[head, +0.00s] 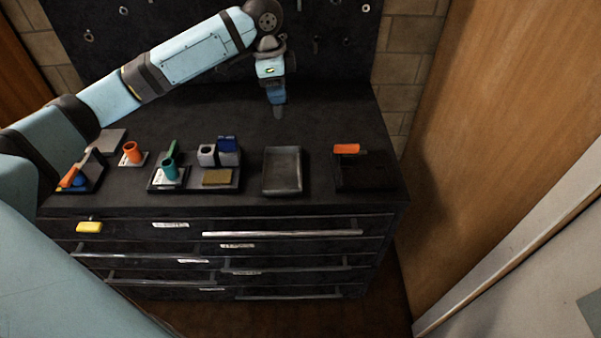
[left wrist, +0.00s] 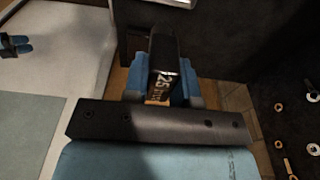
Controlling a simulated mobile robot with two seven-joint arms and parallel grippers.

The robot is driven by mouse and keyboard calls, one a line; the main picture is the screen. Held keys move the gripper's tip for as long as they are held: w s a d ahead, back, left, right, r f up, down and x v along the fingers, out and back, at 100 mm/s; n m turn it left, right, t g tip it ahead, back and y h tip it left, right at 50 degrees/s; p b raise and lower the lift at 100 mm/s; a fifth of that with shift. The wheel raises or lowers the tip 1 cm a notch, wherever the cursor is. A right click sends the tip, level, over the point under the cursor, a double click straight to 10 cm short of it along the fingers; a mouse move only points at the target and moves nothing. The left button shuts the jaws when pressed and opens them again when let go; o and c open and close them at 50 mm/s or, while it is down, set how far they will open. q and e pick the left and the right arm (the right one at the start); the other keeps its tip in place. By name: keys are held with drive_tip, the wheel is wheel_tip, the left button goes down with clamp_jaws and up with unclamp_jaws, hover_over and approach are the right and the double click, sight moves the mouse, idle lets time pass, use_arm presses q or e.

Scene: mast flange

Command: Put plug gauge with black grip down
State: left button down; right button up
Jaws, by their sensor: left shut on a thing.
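The plug gauge with the black grip (left wrist: 163,58) is held in my left gripper, and white lettering that seems to include "25" shows on the grip in the left wrist view. In the head view my left gripper (head: 274,94) points down over the back of the black cabinet top, with the gauge's grey end (head: 278,112) below the fingers. The gripper is shut on the gauge, and the blue fingers also show in the left wrist view (left wrist: 163,92). Whether the lower end touches the top is unclear. My right gripper is not in view.
An empty grey tray (head: 283,188) stands at the front middle. Right of it is a black tray (head: 368,183) with an orange piece (head: 347,149). Trays with blue, green and orange pieces fill the left front. A dark pegboard (head: 330,60) rises behind. The cabinet top's back right is clear.

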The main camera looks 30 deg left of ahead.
use_arm(q)
drive_tip(key=shift+f, duration=0.25)
drive_tip(key=shift+f+p, duration=0.7)
drive_tip(key=shift+f, duration=9)
drive_tip(key=c, duration=0.9)
unclamp_jaws()
drive_tip(key=shift+f, duration=0.15)
